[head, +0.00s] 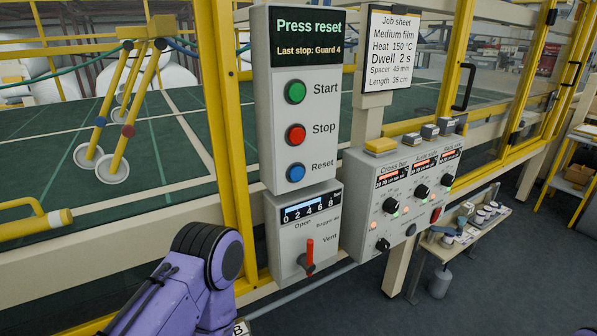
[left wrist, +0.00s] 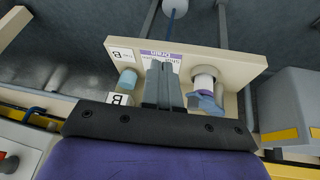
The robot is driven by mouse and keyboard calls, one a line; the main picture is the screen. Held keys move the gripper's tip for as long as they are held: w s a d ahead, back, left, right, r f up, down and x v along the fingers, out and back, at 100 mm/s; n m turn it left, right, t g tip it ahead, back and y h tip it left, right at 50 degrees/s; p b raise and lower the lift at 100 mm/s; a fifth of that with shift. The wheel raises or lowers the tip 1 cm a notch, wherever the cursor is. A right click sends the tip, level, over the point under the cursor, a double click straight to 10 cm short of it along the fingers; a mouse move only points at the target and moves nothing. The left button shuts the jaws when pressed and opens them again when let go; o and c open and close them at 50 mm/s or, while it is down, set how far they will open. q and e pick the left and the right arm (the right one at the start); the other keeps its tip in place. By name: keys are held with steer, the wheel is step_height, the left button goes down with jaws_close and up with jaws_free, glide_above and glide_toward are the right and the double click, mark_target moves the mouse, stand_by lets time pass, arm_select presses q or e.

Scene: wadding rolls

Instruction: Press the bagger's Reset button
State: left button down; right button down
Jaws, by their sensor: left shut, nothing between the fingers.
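The blue Reset button (head: 296,172) is the lowest of the three buttons on the grey upright panel (head: 262,130) in the head view. The green Start button (head: 295,91) and red Stop button (head: 295,135) sit above it. The panel's screen (head: 308,38) reads "Press reset" and "Last stop: Guard 4". My purple left arm (head: 190,285) is below and left of the panel; its fingers are hidden there. In the left wrist view my left gripper (left wrist: 163,66) is shut and empty, over a pale shelf (left wrist: 225,58) with small items. My right gripper is out of view.
Below the panel is a gauge box with a red Vent lever (head: 310,254). A control box (head: 365,195) with several knobs projects to the right. Yellow posts (head: 226,120) and rails frame the green table (head: 190,140). Space in front of the Reset button looks clear.

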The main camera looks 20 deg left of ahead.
mark_target(297, 174)
arm_select(q)
steer(key=w+d+r+n+t+h+p, duration=0.15)
steer(key=w+d+r+n+t, duration=0.35)
steer(key=w+r, duration=0.5)
steer(key=w+d+r+n+t+h+p, duration=0.1)
steer(key=w+d+r+n+t+p, duration=0.2)
steer(key=w+d+r+n, duration=0.5)
steer(key=w+r+n+t+y+p, duration=0.1)
steer(key=w+r+n+t, duration=0.2)
steer(key=r, duration=1.1)
steer(key=w+d+r+n+t+y+p, duration=0.1)
steer(key=w+r+n, duration=0.4)
steer(key=r, duration=0.9)
steer(key=w+t+p, duration=0.1)
steer(key=t, duration=0.1)
steer(key=shift+w+d+r+n+t, duration=0.2)
steer(key=shift+w+r+n+t, duration=0.1)
steer(key=shift+w+r, duration=0.1)
steer(key=shift+f, duration=0.1)
steer(key=shift+w+a+p, duration=0.5)
steer(key=shift+w+a, duration=0.4)
steer(key=shift+a, duration=0.25)
steer(key=shift+w+a+p, duration=0.45)
steer(key=shift+w+a, duration=0.5)
steer(key=shift+a, duration=0.2)
steer(key=shift+w+a+p, duration=0.5)
steer(key=shift+w+a, duration=0.4)
steer(key=shift+a, duration=0.25)
